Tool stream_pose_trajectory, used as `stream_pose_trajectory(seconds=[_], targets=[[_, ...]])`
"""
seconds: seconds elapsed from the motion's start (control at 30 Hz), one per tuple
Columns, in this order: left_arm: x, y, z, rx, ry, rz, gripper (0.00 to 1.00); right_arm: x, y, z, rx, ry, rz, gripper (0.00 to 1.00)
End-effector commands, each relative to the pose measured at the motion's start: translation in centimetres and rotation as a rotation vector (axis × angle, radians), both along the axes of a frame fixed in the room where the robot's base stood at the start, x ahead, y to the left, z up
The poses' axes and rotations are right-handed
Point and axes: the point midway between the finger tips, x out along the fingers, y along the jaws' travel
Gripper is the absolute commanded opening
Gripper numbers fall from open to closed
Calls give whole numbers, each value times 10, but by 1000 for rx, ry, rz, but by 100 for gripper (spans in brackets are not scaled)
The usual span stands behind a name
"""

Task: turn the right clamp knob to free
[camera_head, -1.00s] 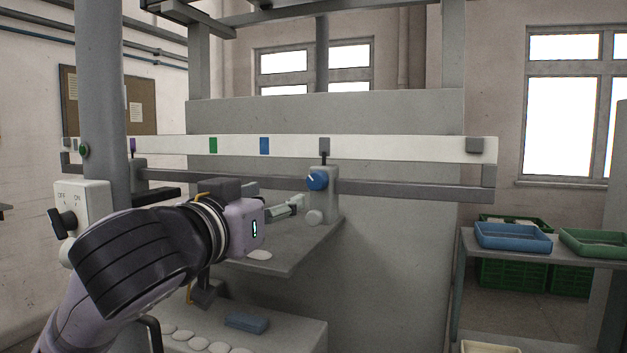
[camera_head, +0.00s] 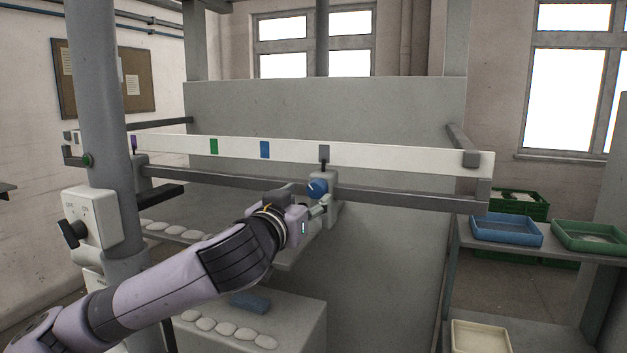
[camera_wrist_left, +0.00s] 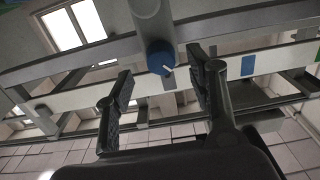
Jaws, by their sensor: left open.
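The right clamp knob is a round blue knob (camera_head: 317,188) with a white pointer mark. It sits on the grey clamp block (camera_head: 325,212) on the rail, in the middle of the head view. In the left wrist view the blue knob (camera_wrist_left: 160,58) shows beyond the open fingers, between their lines. My left gripper (camera_head: 318,210) is close to the clamp block, just below the knob in the head view. Its two fingers (camera_wrist_left: 160,85) are apart with nothing between them, and I see no contact with the knob. My right gripper is not in view.
A white scale bar (camera_head: 400,157) with green, blue and grey markers runs above the grey rail (camera_head: 400,196). A switch box (camera_head: 95,217) is on the post at left. Blue (camera_head: 506,229) and green (camera_head: 590,237) trays stand on the right table.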

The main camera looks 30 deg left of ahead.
Motion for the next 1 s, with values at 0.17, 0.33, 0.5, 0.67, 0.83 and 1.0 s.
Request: stream_pose_trajectory(seconds=[0.17,0.33,0.5,0.67,0.83,1.0], targets=[[28,7,4,-1,0,2,51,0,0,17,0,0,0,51],[42,10,2,-1,-1,1,51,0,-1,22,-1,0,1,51],[45,11,0,0,-1,0,51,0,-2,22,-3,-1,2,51],[45,11,0,0,-1,0,51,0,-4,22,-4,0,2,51],[45,11,0,0,-1,0,39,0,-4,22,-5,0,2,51],[45,11,0,0,-1,0,28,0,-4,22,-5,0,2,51]])
